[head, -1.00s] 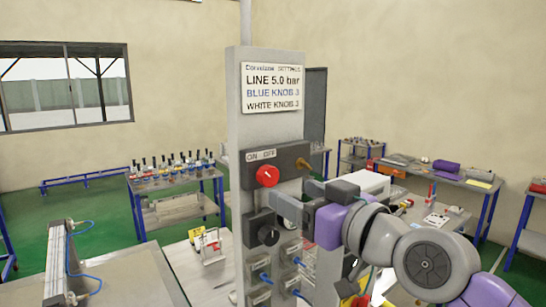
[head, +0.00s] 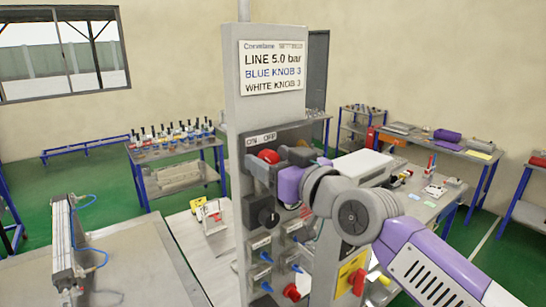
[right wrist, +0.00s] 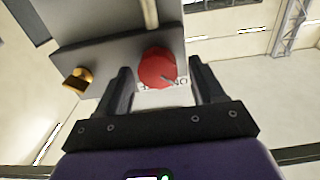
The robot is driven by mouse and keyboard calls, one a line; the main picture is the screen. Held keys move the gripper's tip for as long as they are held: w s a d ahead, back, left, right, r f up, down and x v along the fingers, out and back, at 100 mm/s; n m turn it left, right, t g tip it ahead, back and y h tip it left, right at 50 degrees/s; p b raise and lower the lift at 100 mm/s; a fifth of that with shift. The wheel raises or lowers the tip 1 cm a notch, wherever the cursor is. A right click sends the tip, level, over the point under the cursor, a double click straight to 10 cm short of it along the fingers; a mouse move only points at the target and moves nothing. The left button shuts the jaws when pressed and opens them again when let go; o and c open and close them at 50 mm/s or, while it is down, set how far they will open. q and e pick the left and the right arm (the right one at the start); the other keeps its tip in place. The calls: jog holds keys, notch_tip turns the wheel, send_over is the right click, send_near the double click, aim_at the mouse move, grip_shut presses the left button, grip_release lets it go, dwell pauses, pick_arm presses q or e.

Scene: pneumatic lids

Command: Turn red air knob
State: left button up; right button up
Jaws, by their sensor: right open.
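The red air knob (head: 267,156) sits on the dark valve block (head: 256,168) of the grey column, beneath an ON/OFF label. In the head view my right gripper (head: 281,156) is at the knob's right side and hides part of it. In the right wrist view the red knob (right wrist: 157,66) shows between the two fingers of my right gripper (right wrist: 159,74), with a visible gap on each side. The fingers are open, and I see no contact. The pointer mark on the knob is small in this view. My left gripper is out of view.
The sign (head: 272,69) is above. A brass fitting (right wrist: 77,80) sticks out beside the knob. A metal bench with a cylinder (head: 65,240) stands at left.

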jog(key=shift+w, duration=0.1)
jog(key=shift+f, duration=0.1)
jog(key=shift+c, duration=1.3)
jog(key=c, duration=0.8)
